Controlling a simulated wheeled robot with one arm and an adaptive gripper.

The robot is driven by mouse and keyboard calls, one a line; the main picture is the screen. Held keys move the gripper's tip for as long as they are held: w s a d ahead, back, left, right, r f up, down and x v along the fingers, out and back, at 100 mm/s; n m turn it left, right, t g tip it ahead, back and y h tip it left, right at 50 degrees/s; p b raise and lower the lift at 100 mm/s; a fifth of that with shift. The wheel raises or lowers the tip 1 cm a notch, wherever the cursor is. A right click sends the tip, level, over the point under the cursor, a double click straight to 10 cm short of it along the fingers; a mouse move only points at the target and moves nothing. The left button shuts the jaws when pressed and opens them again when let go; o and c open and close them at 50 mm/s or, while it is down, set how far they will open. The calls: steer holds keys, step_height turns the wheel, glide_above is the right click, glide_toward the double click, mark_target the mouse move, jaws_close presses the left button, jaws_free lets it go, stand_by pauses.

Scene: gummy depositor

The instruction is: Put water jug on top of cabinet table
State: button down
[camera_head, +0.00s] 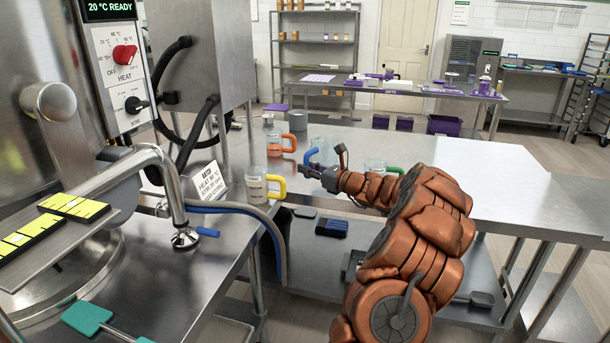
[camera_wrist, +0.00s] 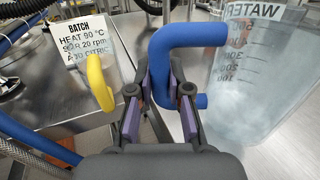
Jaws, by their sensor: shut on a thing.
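The clear water jug (camera_wrist: 255,75) has "WATER" and a measuring scale on its side, and a blue handle (camera_wrist: 190,40). In the head view the water jug (camera_head: 326,150) is at the steel table, partly hidden by my arm and gripper. My gripper (camera_head: 316,172) is shut on the blue handle; its purple-padded fingers (camera_wrist: 160,95) sit on either side of the handle in the wrist view. The jug looks upright. I cannot tell whether its base touches the tabletop. I cannot tell which surface is the cabinet table.
On the steel table (camera_head: 500,195) stand a yellow-handled jug (camera_head: 256,185), an orange-handled jug (camera_head: 274,145), a green-handled jug (camera_head: 374,165) and a batch sign (camera_head: 208,184). The kettle machine (camera_head: 60,110) and hoses crowd the left. The table's right part is clear.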

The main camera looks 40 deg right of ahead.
steer(key=shift+w+d+f, duration=0.1)
steer(key=shift+w+d, duration=0.15)
steer(key=shift+w, duration=0.35)
steer(key=shift+w+d, duration=0.2)
steer(key=shift+w, duration=0.4)
steer(key=shift+f+p, duration=0.3)
steer(key=shift+f, duration=1.45)
steer(key=shift+f, duration=0.15)
steer(key=c, duration=1.1)
jaws_free()
steer(key=shift+r, duration=0.2)
steer(key=b+v, duration=0.1)
steer(key=v, duration=1.1)
